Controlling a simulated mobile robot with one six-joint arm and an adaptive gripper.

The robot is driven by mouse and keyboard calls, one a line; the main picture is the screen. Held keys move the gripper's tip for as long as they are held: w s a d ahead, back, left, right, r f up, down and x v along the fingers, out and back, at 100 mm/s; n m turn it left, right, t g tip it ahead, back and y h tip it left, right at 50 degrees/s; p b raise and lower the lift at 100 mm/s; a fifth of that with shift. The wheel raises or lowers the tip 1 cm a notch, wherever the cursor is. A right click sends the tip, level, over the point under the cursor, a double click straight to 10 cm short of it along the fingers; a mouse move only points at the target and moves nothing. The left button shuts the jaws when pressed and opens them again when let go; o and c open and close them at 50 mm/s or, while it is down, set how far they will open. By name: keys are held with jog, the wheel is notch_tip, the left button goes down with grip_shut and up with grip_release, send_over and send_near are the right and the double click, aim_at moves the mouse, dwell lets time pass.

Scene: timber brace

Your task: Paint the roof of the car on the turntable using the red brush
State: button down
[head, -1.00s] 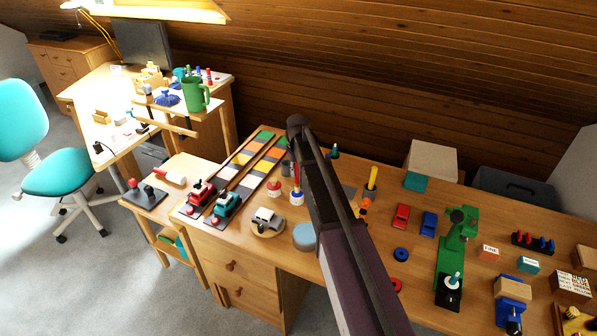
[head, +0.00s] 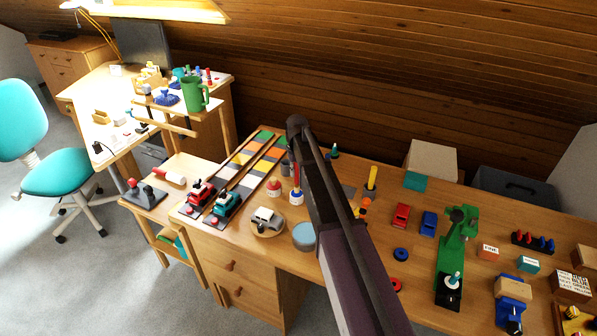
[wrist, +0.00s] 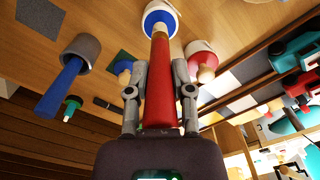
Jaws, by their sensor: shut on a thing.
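The white-and-grey toy car (head: 267,217) sits on the round wooden turntable (head: 268,232) near the bench's front edge. In the wrist view, the red brush (wrist: 159,85) stands between the two fingers of my gripper (wrist: 160,95), which is shut on its handle. In the head view, the red handle (head: 297,172) shows above that pot (head: 296,196), right of and behind the car. My arm hides most of the gripper there.
A red-and-white pot (head: 273,188) stands just left of the brush pot. A grey-blue round tub (head: 304,236) stands right of the turntable. Two toy locomotives (head: 226,204) (head: 200,192) are on the tracks at left. A grey pot with a blue handle (wrist: 72,65) is close to my gripper.

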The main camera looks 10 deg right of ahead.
jog(key=shift+s+f+b, duration=0.1)
jog(key=shift+f+b, duration=0.35)
jog(key=shift+b, duration=0.05)
dwell(1.8)
jog(key=shift+r, duration=0.2)
jog(key=shift+r+p, duration=3.3)
jog(key=shift+p, duration=0.25)
